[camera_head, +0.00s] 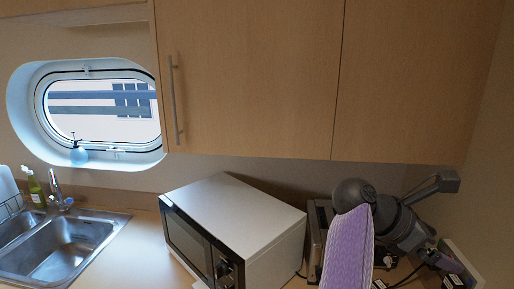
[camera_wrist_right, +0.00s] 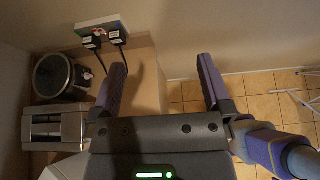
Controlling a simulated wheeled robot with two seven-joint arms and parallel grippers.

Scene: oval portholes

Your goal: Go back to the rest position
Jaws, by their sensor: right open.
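My right gripper (camera_wrist_right: 160,65) shows in the right wrist view with its two purple fingers wide apart and nothing between them. It is above the right end of the counter, near a wood-coloured surface and the tiled floor. In the head view a purple textured part of my right side rises at the lower right, in front of the toaster and a dark appliance. I cannot make out both fingertips there. My left gripper is in neither view.
A microwave (camera_head: 236,213) stands on the counter, with a toaster (camera_wrist_right: 55,128) and a round dark appliance (camera_wrist_right: 52,75) farther right. A wall socket (camera_wrist_right: 101,29) has plugs in it. A sink (camera_head: 70,247) is at left. Closed cupboards (camera_head: 250,80) hang above. Tiled floor (camera_wrist_right: 255,92) lies right.

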